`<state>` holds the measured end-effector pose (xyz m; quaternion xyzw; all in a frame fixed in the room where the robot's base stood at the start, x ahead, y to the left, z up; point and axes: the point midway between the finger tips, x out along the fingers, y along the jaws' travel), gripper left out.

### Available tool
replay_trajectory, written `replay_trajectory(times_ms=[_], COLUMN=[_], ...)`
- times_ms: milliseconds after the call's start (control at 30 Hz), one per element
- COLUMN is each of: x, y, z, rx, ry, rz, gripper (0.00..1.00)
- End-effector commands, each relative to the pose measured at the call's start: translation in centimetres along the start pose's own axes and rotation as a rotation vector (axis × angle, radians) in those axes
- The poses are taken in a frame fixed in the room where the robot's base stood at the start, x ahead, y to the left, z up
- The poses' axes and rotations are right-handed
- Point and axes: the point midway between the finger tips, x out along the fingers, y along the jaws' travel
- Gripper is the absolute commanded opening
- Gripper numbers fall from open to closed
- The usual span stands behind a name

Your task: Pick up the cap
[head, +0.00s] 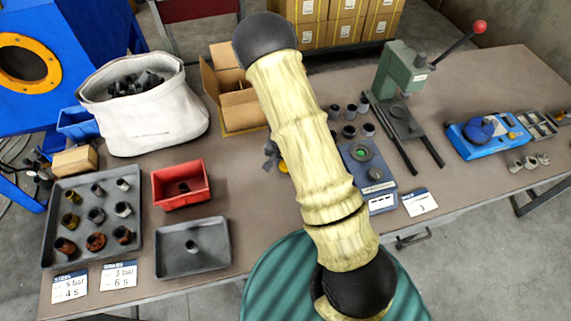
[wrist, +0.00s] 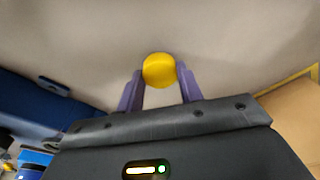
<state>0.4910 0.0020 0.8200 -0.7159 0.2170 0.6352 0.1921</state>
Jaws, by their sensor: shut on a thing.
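A round yellow cap (wrist: 159,69) sits between the two purple fingers of my gripper (wrist: 160,80) in the wrist view, and the fingers are shut on it. Below it in that view is the dark gripper body, and behind it a plain grey-brown surface. In the head view my arm hides most of my gripper (head: 271,155). A small bit of the yellow cap (head: 283,167) shows beside the arm. I cannot tell how high the cap is above the table.
The table (head: 240,230) holds a white bag (head: 150,125) of dark parts, a red bin (head: 181,187), a grey tray of several parts (head: 75,240), and a tray with one part (head: 170,262). An open cardboard box (head: 240,110) stands behind. A green press (head: 405,72) stands right.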

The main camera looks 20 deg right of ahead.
Motion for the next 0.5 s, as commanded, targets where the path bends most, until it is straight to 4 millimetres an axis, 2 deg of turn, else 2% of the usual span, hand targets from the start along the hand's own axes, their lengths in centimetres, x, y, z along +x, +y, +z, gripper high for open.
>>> replay_trajectory(times_ms=[33, 233, 367, 500], x=[-1.5, -5.4, -6.9, -7.4], y=[-0.1, -0.1, -0.1, 0.0], z=[-0.2, -0.7, -0.9, -0.9], rx=[-0.003, -0.002, -0.001, 0.000], ry=[0.004, 0.004, 0.003, 0.000], rz=[-0.001, -0.002, -0.001, 0.000], gripper=[0.15, 0.15, 0.15, 0.15])
